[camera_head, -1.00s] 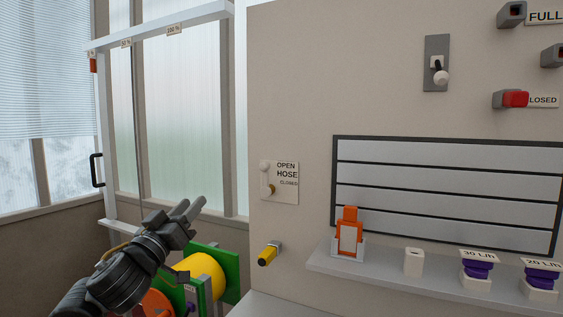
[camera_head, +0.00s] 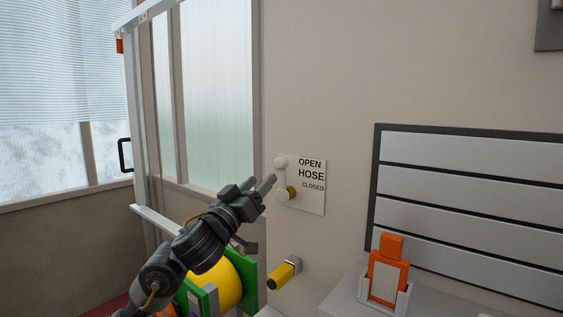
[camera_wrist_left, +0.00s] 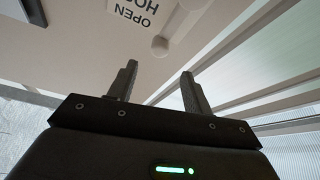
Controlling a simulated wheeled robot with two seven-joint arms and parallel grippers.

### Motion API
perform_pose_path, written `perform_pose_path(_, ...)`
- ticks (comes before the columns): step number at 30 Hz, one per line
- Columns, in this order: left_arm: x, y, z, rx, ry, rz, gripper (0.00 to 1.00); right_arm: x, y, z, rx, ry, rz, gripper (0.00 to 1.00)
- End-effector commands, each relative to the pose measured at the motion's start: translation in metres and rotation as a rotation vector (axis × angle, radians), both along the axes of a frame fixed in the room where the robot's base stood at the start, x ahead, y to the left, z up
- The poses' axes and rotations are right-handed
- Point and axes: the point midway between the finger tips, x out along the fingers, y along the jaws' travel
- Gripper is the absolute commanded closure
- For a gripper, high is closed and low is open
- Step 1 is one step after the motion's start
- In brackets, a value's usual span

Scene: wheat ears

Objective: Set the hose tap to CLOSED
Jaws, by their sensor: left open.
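The hose tap (camera_head: 281,178) is a white lever on a wall plate (camera_head: 313,186) marked OPEN, HOSE and CLOSED. Its round white knob is at the top, level with OPEN, and its brass-coloured pivot is at the bottom, near CLOSED. My left gripper (camera_head: 266,187) is open and empty, just left of the lever and apparently short of it. In the left wrist view the plate (camera_wrist_left: 132,14) is upside down, and the tap's white knob (camera_wrist_left: 159,46) shows beyond and between the two open fingers (camera_wrist_left: 158,88). My right gripper is not in view.
A yellow hose nozzle (camera_head: 281,275) sticks out of the wall below the plate. A green-framed reel with a yellow drum (camera_head: 217,284) stands below my left arm. An orange bottle (camera_head: 388,272) sits in a holder at right. A window frame is at left.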

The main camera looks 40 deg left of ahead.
Motion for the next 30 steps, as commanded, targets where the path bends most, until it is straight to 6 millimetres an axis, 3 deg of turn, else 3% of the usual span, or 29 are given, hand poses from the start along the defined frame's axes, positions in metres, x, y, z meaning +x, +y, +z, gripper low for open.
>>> perform_pose_path(15, 0.080, 0.010, 0.034, -0.003, 0.001, -0.001, 0.50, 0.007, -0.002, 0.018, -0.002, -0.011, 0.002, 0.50)
perform_pose_path(29, 0.091, 0.012, 0.037, 0.000, 0.000, 0.000, 0.50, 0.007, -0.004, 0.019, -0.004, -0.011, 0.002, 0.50)
perform_pose_path(30, 0.091, 0.012, 0.037, 0.000, 0.000, 0.000, 0.55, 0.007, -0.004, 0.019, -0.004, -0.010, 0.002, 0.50)
